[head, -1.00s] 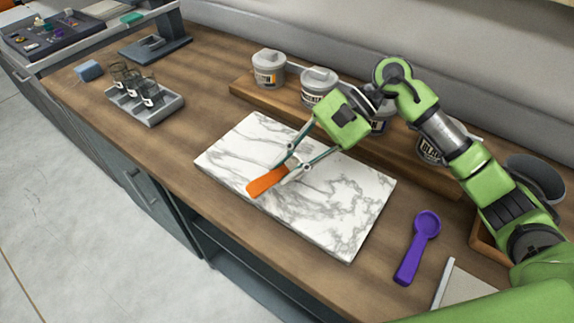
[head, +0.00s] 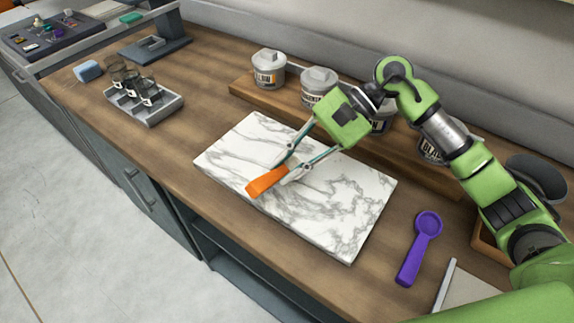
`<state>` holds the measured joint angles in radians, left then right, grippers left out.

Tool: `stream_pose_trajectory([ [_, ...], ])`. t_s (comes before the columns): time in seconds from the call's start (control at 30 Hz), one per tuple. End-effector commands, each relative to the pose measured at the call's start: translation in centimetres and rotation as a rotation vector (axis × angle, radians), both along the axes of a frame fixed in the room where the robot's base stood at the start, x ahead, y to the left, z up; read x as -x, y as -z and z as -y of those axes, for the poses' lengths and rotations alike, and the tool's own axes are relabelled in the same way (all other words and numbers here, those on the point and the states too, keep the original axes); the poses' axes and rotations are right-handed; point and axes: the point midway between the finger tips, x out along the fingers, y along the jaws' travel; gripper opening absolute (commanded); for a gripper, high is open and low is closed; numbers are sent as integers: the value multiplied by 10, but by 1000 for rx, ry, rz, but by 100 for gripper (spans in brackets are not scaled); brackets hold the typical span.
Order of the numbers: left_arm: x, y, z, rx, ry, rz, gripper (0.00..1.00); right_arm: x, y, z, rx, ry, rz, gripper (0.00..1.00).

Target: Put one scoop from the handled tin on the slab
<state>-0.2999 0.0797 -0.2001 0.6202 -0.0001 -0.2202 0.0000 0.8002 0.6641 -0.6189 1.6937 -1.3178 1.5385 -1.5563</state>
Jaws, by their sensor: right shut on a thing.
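The white marble slab (head: 335,215) lies flat on the wooden counter. My right gripper (head: 288,171) is over the slab's middle left, shut on an orange tool (head: 266,182). The tool's flat orange end points left and down; whether it touches the slab I cannot tell. No heap of ink shows on the slab. I cannot tell which is the handled tin. My left gripper is out of view.
A purple scoop (head: 421,248) lies on the counter right of the slab. A grey tray (head: 152,112) with small glass jars stands at the left, near a blue block (head: 88,70). A dark bowl (head: 537,178) sits at the far right.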

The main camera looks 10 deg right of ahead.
Motion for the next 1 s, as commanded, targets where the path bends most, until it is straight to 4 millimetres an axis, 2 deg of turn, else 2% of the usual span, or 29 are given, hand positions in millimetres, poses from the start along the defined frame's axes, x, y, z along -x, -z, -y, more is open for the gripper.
stream_pose_trajectory([
  [0.77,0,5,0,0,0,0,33,0,0,0,2,0,-1,0],
  [1.0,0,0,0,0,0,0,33,0,-19,0,0,-1,2,0],
])
